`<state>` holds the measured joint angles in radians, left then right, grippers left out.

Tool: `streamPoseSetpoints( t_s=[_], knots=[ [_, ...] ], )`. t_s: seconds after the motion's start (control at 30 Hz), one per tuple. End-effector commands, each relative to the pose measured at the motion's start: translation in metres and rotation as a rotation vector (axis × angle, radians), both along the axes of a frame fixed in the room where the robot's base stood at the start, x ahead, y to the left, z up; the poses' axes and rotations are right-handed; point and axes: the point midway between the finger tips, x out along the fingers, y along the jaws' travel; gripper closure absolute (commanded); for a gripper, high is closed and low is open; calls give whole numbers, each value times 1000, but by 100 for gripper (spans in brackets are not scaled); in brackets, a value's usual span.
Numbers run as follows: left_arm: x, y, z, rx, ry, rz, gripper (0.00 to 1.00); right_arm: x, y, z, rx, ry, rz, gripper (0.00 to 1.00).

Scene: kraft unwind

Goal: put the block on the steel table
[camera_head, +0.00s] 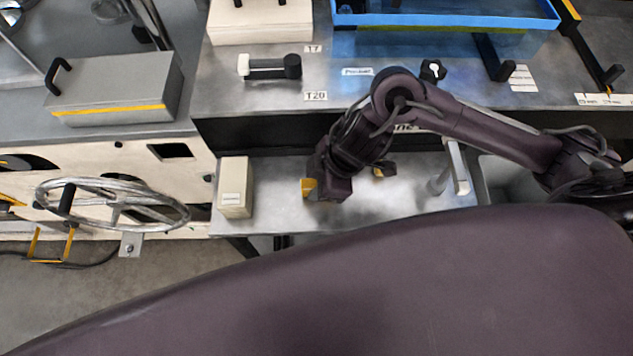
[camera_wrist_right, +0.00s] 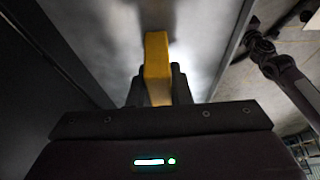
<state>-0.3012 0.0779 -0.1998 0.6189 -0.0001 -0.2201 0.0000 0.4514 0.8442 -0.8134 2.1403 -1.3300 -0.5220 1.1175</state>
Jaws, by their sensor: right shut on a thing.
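My right gripper (camera_head: 318,189) is over the lower steel table (camera_head: 280,215), with its fingers partly hidden by its own body in the head view. In the wrist view the right gripper (camera_wrist_right: 158,90) is shut on a yellow block (camera_wrist_right: 157,62), which sticks out past the fingertips. A yellow end of the block (camera_head: 308,187) shows in the head view. The steel surface (camera_wrist_right: 205,45) lies behind the block in the wrist view; I cannot tell whether they touch. My left gripper is not in view.
A cream box (camera_head: 235,188) stands on the table left of my right gripper. A post with a light handle (camera_head: 457,168) stands to the right. A raised steel deck (camera_head: 225,95) rises behind. A metal handwheel (camera_head: 113,204) is at the left. Bare steel lies in front of the gripper.

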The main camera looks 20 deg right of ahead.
Motion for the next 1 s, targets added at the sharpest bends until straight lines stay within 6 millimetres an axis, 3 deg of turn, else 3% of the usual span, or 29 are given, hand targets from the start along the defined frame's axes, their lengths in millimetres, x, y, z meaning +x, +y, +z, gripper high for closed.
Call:
streamPoseSetpoints(
  t_s=[0.03,0.07,0.23,0.63,1.0],
  knots=[
    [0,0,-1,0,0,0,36,0,0,-2,0,0,0,100],
    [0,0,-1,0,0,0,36,0,0,-2,-1,1,-1,81],
    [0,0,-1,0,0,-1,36,0,0,-2,-1,0,0,60],
    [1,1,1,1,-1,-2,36,0,-3,9,0,-3,0,60],
    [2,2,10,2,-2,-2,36,-7,-32,80,-4,-7,0,60]
  ],
)
